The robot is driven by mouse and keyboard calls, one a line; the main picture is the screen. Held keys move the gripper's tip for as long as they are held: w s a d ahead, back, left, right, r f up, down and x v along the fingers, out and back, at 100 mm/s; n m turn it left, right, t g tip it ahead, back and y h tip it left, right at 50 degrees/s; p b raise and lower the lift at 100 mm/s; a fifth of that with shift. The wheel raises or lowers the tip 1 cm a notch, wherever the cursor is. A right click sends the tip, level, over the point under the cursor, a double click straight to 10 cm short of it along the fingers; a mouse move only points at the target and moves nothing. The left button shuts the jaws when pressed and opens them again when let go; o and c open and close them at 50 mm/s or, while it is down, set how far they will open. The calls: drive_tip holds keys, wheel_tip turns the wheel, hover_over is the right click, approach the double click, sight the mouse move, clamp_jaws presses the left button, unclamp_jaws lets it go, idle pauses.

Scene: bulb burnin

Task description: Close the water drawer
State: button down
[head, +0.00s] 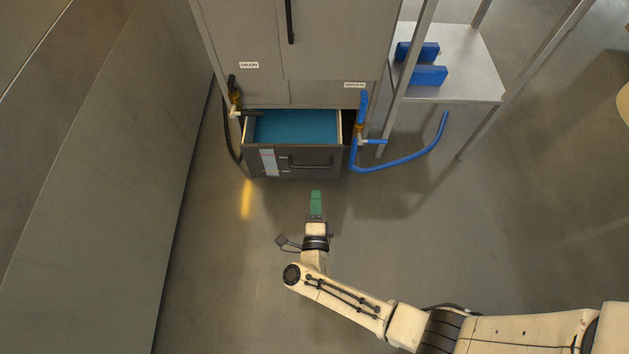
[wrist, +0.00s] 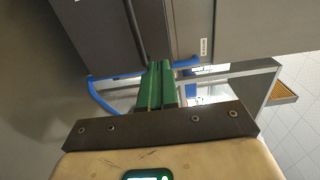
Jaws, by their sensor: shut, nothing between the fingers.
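The water drawer (head: 295,160) is pulled open at the bottom of the grey cabinet in the head view. It has a dark front with a black bar handle (head: 310,164) and a pale strip, and its inside is blue. My gripper (head: 316,196) has green fingers and is shut and empty. In the head view it appears just below the drawer front, right of its middle, with a small gap in the picture. The wrist view also shows the shut green fingers (wrist: 160,85), with grey cabinet panels beyond them. The drawer front is hard to make out there.
The grey cabinet (head: 330,40) stands behind the drawer. A valve with a blue hose (head: 400,163) is at the right, and a "DRAIN" valve (head: 235,100) at the left. A metal rack (head: 465,70) with blue blocks stands right. The floor before the drawer is clear.

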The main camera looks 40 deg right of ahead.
sight(317, 150)
drive_tip(key=b+x, duration=0.4)
drive_tip(key=x, duration=0.9)
drive_tip(key=shift+d, duration=0.1)
drive_tip(key=shift+w, duration=0.1)
